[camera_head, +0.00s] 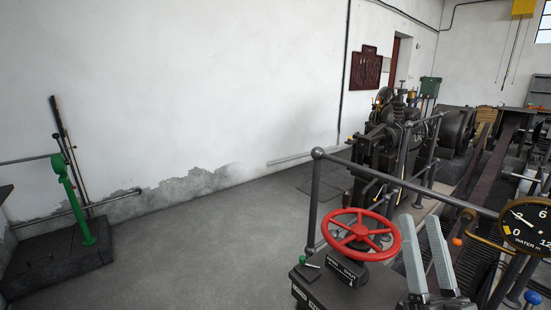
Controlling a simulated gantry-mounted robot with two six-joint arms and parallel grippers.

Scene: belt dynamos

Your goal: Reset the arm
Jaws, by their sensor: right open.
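My right gripper (425,250) shows at the lower right, its two grey fingers pointing up and spread apart. It is open, and nothing shows between the fingers. It stands just right of a red handwheel (377,228) and appears apart from it in the picture; how far apart in depth I cannot tell. The handwheel sits on a dark pedestal (335,285) with a lettered plate. My left gripper is not in view.
A metal railing (410,183) runs behind the handwheel. A round water gauge (528,225) is at the right edge. Dark machinery (385,135) stands behind. A green lever stand (72,200) is at far left. The floor (215,250) between is clear.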

